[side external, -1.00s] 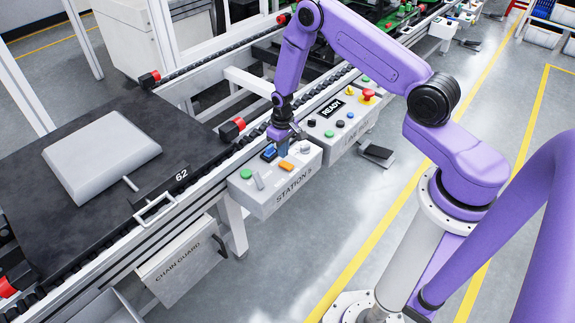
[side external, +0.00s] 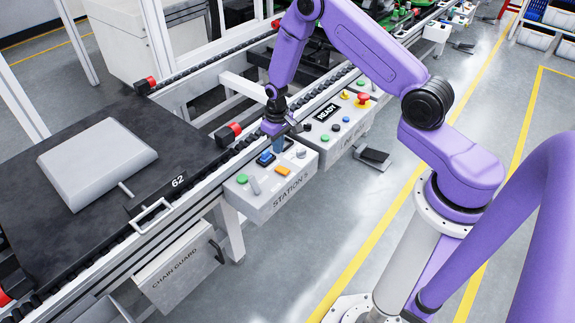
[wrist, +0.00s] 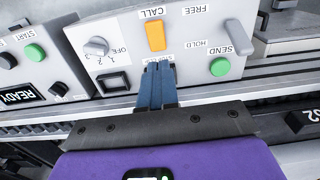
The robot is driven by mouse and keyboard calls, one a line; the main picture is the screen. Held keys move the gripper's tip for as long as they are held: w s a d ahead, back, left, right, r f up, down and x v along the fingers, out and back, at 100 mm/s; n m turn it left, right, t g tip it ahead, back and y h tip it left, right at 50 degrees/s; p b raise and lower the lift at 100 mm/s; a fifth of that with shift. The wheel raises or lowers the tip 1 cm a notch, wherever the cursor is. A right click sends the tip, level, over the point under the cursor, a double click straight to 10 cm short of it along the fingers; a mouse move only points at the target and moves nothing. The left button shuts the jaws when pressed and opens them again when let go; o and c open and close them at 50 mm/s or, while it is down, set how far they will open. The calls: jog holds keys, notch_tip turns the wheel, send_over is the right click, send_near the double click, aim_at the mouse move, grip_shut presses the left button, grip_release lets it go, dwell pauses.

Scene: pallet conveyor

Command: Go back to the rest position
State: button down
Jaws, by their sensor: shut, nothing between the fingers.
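Whether the tips touch the panel is hard to tell.
A second box with a READY display (side external: 327,112) and a red mushroom button (side external: 363,98) stands just behind. The conveyor carries a dark pallet (side external: 60,228) marked 62 with a grey block (side external: 97,163).

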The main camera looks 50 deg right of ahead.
jog(key=s+a+r+n, duration=0.3)
jog(key=s+a+r, duration=0.35)
jog(key=r, duration=0.25)
jog(key=s+a+r+n, duration=0.3)
jog(key=s+a+r, duration=0.35)
jog(key=r, duration=0.35)
jog(key=s+d+r+n, duration=0.1)
jog(key=s+r+n, duration=0.2)
jog(key=s, duration=0.7)
jog(key=s+d+r+n, duration=0.1)
jog(key=s+r+n, duration=0.2)
jog(key=s, duration=0.7)
notch_tip(320, 180, up, 2)
jog(key=shift+s+d+r, duration=0.2)
jog(key=shift+s+d, duration=0.1)
